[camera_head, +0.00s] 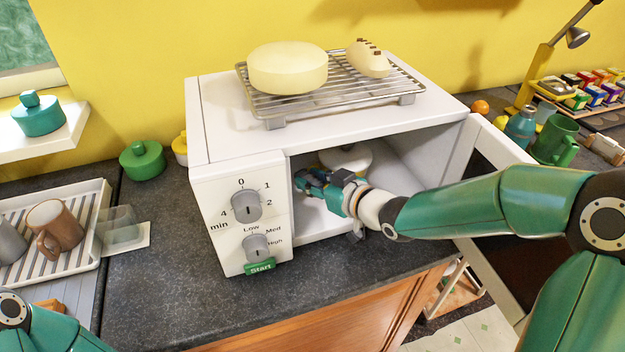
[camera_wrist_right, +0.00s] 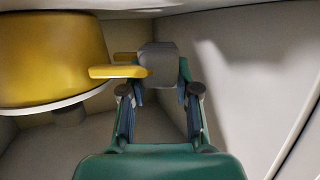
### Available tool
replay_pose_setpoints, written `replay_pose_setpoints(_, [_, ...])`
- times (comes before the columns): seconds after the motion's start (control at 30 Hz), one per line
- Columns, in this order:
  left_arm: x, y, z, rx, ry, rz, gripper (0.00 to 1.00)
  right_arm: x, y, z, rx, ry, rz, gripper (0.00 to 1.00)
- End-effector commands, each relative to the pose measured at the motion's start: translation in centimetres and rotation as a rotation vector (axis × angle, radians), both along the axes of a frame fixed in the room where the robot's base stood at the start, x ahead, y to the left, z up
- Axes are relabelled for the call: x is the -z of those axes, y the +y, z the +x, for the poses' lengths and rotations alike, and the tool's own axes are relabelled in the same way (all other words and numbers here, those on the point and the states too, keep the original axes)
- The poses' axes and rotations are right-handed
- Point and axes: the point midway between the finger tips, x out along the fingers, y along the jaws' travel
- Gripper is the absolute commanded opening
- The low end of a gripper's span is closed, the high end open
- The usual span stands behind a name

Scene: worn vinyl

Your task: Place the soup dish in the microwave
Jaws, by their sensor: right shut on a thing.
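The white microwave (camera_head: 212,182) stands on the dark counter with its door (camera_head: 492,150) swung open to the right. My right arm reaches in through the opening, and my right gripper (camera_head: 318,180) is inside the cavity, at its left side. In the right wrist view the gripper (camera_wrist_right: 158,65) is shut on the handle of the yellow soup dish (camera_wrist_right: 50,55). My left gripper is out of frame.
A wire rack (camera_head: 335,88) with a round cream block (camera_head: 288,67) and a small slotted cream piece (camera_head: 368,58) sits on the microwave. A dish tray (camera_head: 90,235) with mugs is left. A green mug (camera_head: 556,140) and a bottle (camera_head: 520,128) stand behind the door.

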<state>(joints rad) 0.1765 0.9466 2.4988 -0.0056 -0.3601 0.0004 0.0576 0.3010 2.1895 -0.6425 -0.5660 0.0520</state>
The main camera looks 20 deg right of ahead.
Motion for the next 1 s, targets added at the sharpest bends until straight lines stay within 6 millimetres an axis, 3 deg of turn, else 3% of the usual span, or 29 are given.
replay_pose_setpoints(0.13, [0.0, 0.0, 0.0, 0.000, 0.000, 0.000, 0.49, -0.1, 0.0, 0.0, 0.000, -0.003, 0.001, 0.00])
replay_pose_setpoints(0.17, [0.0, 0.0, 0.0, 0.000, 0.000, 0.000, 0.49, 0.2, 0.0, -0.1, 0.001, 0.008, 0.002, 0.34])
replay_pose_setpoints(0.3, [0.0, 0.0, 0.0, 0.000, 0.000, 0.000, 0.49, 0.2, 0.0, -0.1, 0.002, 0.007, 0.002, 0.56])
replay_pose_setpoints(0.73, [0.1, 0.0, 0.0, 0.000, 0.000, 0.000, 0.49, -0.1, -0.4, -0.7, 0.002, 0.004, 0.001, 0.56])
replay_pose_setpoints(1.0, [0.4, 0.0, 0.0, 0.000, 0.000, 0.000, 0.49, -1.5, -2.3, -4.5, 0.004, 0.002, 0.000, 0.56])
